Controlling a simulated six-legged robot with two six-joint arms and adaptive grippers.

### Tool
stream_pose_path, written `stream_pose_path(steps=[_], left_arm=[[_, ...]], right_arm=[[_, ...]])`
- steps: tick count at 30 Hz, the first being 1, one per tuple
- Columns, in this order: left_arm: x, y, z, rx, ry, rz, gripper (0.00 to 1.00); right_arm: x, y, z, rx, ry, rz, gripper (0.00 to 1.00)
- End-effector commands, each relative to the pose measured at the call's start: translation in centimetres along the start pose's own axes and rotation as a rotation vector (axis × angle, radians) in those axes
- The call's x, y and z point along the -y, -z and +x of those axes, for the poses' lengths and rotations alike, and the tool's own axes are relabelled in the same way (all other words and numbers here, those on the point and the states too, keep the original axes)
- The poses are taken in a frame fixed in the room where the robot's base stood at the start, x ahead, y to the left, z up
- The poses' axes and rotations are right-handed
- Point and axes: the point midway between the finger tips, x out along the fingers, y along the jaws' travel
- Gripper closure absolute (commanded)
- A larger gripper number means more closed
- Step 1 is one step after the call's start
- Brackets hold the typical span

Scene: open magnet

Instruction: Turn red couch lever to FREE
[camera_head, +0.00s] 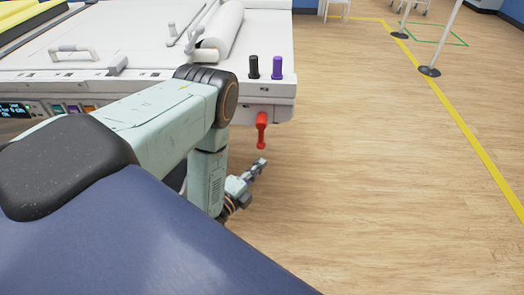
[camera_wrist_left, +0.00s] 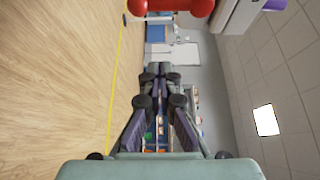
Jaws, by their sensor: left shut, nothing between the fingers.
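The red couch lever (camera_head: 261,130) hangs down from the front edge of the white couch (camera_head: 270,88), near its right corner, in the head view. My left gripper (camera_head: 262,163) is below the lever and apart from it, with its fingers shut and nothing between them. In the left wrist view the fingertips (camera_wrist_left: 158,68) meet in the middle. The red lever (camera_wrist_left: 170,7) shows there at the top edge, partly cut off, away from the fingers. No FREE marking can be read. My right gripper is not in view.
A black knob (camera_head: 254,67) and a purple knob (camera_head: 278,68) stand upright on the couch corner above the lever. A white roll (camera_head: 220,30) lies on the couch. The wooden floor to the right is clear, with a yellow line (camera_head: 470,125) and barrier posts farther off.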

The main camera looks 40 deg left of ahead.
Motion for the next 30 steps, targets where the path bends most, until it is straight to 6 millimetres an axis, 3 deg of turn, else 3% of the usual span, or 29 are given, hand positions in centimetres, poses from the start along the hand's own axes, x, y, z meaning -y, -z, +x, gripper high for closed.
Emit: stream_pose_path(steps=[16,22,30], left_arm=[[-0.1,0.2,9.7,-0.002,0.005,0.0,1.0],[0.0,-2.6,8.6,0.005,0.001,-0.001,1.0],[0.0,-3.6,8.2,0.0,0.001,-0.002,1.0]], right_arm=[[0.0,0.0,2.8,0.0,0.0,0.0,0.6],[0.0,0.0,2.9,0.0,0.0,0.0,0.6],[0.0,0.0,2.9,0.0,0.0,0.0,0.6]])
